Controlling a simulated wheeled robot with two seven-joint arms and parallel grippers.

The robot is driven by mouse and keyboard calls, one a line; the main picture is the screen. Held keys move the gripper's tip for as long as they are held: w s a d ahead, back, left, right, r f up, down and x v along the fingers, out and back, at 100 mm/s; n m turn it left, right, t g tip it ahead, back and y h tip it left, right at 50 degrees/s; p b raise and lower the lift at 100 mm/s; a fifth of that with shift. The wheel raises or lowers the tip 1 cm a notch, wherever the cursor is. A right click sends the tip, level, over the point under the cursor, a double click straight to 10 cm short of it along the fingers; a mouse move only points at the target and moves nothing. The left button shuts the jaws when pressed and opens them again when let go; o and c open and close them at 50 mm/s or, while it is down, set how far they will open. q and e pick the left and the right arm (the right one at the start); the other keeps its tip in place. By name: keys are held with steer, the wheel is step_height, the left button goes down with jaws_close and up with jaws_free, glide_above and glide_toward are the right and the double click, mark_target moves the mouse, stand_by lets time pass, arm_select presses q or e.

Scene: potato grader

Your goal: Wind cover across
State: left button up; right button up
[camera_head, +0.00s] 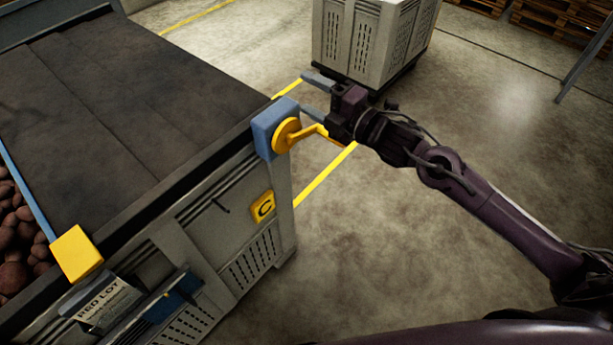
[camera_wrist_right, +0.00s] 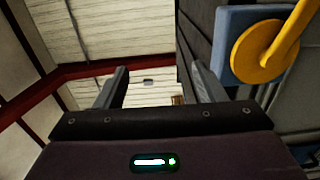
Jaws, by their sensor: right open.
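The dark cover (camera_head: 100,115) lies over most of the large grey crate and leaves a strip open at the left. A blue bar (camera_head: 25,190) with a yellow end block (camera_head: 77,253) runs along the cover's left edge. A yellow crank (camera_head: 287,135) sits on a blue housing (camera_head: 264,128) at the crate's corner; its arm points right. In the wrist view the crank (camera_wrist_right: 262,52) is right of the fingers. My right gripper (camera_head: 309,95) is open and empty, just beyond the crank, apart from its disc; contact with the handle cannot be told. My left gripper is out of view.
Reddish potatoes (camera_head: 14,235) show in the uncovered strip. The crate front (camera_head: 228,230) bears a yellow C plate (camera_head: 263,206) and a RED LOT card (camera_head: 104,302). Another grey crate (camera_head: 366,40) stands behind my gripper.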

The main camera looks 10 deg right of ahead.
steer(key=p+v, duration=1.5)
steer(key=v, duration=0.8)
steer(key=shift+p, duration=0.3)
